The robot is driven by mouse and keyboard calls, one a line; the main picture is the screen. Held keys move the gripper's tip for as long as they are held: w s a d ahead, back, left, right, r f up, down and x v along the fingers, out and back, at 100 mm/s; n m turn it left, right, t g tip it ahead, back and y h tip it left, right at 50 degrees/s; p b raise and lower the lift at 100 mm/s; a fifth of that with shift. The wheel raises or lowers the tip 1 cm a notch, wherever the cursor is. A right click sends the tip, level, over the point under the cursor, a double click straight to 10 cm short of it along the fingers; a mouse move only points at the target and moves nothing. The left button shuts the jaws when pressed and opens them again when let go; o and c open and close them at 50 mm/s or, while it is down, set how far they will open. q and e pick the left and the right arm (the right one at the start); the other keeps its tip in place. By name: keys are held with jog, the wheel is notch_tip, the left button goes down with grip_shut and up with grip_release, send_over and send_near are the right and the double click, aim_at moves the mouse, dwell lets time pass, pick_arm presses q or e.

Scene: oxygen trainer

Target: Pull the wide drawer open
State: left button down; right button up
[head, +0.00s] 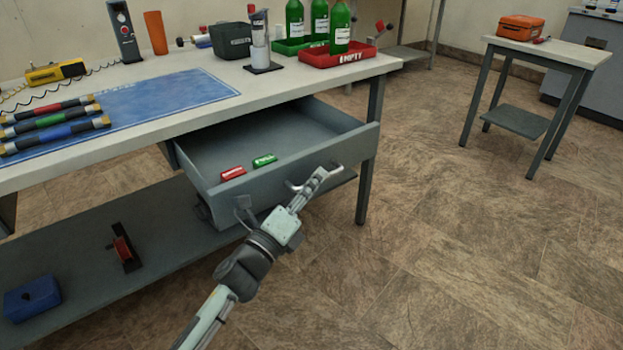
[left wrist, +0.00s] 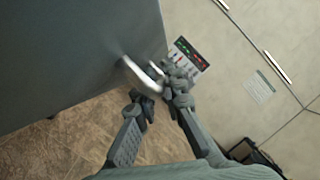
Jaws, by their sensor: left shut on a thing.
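The wide drawer (head: 345,148) is grey and stands pulled out from under the workbench, its inside showing. Its handle (head: 294,185) is on the front panel. My left gripper (head: 318,178) is at this handle, shut on it. In the left wrist view the pale handle (left wrist: 138,74) lies between the fingertips of my left gripper (left wrist: 160,92), beside the grey drawer front (left wrist: 80,50). Part of the handle is hidden by the fingers. My right gripper is in neither view.
A red piece (head: 232,173) and a green piece (head: 264,160) lie in the drawer. The workbench (head: 190,118) carries bottles, trays and cylinders. A lower shelf (head: 180,235) holds a blue box (head: 32,298). The floor (head: 450,240) to the right is clear up to a side table (head: 550,50).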

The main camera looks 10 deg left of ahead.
pick_arm(q)
jog(key=c, duration=1.9)
grip_release()
jog(key=shift+s, duration=0.1)
jog(key=v, duration=1.2)
jog(key=shift+f, duration=0.1)
